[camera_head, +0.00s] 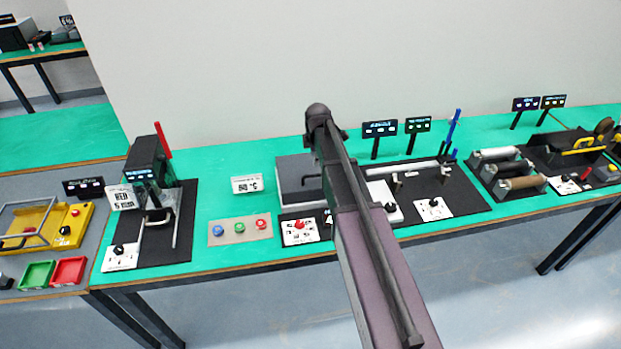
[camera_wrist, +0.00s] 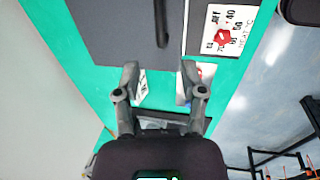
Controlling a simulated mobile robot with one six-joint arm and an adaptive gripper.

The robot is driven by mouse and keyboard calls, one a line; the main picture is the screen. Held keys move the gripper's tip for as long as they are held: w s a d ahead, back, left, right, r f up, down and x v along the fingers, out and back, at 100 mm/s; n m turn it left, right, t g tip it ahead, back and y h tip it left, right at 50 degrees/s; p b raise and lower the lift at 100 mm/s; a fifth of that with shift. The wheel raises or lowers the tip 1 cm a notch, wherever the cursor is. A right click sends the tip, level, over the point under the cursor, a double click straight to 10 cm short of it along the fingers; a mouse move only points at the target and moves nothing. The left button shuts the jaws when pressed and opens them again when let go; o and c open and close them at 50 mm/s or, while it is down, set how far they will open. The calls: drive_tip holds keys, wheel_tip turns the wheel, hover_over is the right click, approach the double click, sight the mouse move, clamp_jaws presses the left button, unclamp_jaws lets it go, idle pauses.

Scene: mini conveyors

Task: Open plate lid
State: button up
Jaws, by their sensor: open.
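My arm hides part of the lid's right side. In the wrist view the lid (camera_wrist: 115,30) fills the upper left and lies flat, looking closed. Its handle (camera_wrist: 160,18) runs from the top edge towards the space between my fingers. My gripper (camera_wrist: 160,72) is open and empty, with its fingertips just below the lid's edge in that picture. I cannot make out my gripper in the head view.
A control panel with a red knob (camera_head: 299,227) is in front of the lid. A black press-like machine (camera_head: 150,170) stands farther left. Green bench is bare between them.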

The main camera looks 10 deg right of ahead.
drive_tip(key=shift+w+f+b, duration=0.35)
drive_tip(key=shift+f+b, duration=1.2)
drive_tip(key=shift+f, duration=0.05)
drive_tip(key=shift+w+f+b, duration=0.3)
drive_tip(key=shift+f+b, duration=1.2)
drive_tip(key=shift+f, duration=0.15)
drive_tip(key=shift+w+f+b, duration=0.35)
drive_tip(key=shift+f+b, duration=1.2)
drive_tip(key=shift+f, duration=0.05)
